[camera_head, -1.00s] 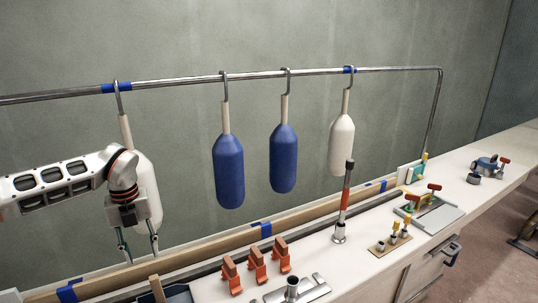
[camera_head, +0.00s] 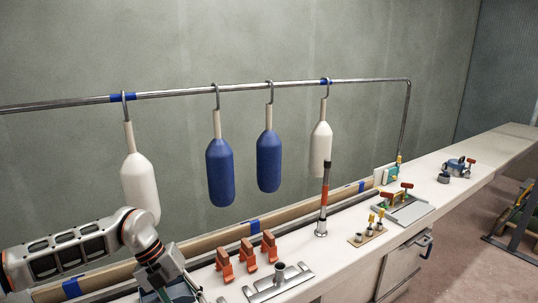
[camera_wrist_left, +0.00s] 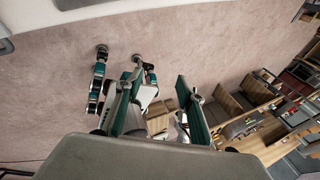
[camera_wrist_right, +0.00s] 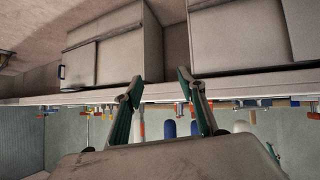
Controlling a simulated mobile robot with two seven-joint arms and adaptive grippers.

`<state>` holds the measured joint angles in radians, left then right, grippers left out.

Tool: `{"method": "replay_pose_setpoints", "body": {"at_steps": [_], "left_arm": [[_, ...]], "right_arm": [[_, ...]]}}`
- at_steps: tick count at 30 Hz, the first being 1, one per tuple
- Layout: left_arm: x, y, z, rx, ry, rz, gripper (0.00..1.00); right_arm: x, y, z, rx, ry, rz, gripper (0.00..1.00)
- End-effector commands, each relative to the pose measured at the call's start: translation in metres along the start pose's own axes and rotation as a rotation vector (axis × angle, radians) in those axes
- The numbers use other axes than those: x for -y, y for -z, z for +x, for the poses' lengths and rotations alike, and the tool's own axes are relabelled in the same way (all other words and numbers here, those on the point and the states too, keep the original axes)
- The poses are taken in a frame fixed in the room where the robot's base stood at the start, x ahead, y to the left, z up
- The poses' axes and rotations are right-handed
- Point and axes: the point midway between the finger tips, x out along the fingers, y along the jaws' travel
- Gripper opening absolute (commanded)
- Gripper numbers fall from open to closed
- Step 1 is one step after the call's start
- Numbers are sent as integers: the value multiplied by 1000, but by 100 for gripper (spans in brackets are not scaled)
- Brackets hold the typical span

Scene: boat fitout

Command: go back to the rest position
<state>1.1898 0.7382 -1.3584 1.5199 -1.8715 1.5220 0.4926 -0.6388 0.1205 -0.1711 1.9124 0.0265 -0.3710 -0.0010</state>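My left gripper (camera_head: 180,292) is low at the bottom left of the head view, below the left white fender. In the left wrist view its two fingers (camera_wrist_left: 158,95) stand apart with nothing between their tips. My right gripper (camera_wrist_right: 163,88) shows only in its own wrist view. Its fingers are spread and nothing is held between them. Two blue fenders (camera_head: 220,172) (camera_head: 268,161) and two white fenders (camera_head: 140,185) (camera_head: 320,148) hang by hooks from the metal rail (camera_head: 240,87). No gripper touches them.
The workbench (camera_head: 340,262) runs from front left to back right. On it stand three orange clamps (camera_head: 247,255), a metal fitting (camera_head: 279,284), an upright red-and-black post (camera_head: 324,200) and a grey tray (camera_head: 408,212). In the right wrist view, cabinets (camera_wrist_right: 115,50) lie beyond the fingers.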

Motion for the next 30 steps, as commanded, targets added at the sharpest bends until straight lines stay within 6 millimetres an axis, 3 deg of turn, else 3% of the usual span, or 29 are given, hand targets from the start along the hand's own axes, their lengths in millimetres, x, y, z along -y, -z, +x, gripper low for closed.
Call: {"method": "replay_pose_setpoints", "body": {"at_steps": [1, 3, 6, 12, 16, 20, 23, 26, 30], "left_arm": [[21, 21, 25, -56, 81, 29, 38], [54, 47, 49, -116, 215, 63, 38], [102, 84, 71, -190, 423, 80, 38], [177, 132, 77, -267, 839, -6, 38], [204, 138, 65, -267, 1088, -146, 38], [207, 124, 53, -227, 1298, -349, 38], [192, 105, 50, -173, 1424, -541, 38], [161, 84, 56, -101, 1512, -757, 38], [93, 61, 81, 21, 1560, -1089, 38]], "right_arm": [[0, 0, 0, 0, 0, 0, 40], [1, -4, -2, 7, 2, 1, 40], [4, -11, -5, 18, 5, 3, 40], [4, -12, -5, 21, 5, 2, 40], [4, -12, -5, 21, 6, 2, 40], [4, -12, -5, 20, 6, 2, 40], [4, -11, -4, 19, 6, 2, 40], [4, -10, -4, 18, 5, 2, 40], [4, -10, -4, 18, 6, 2, 40]]}}
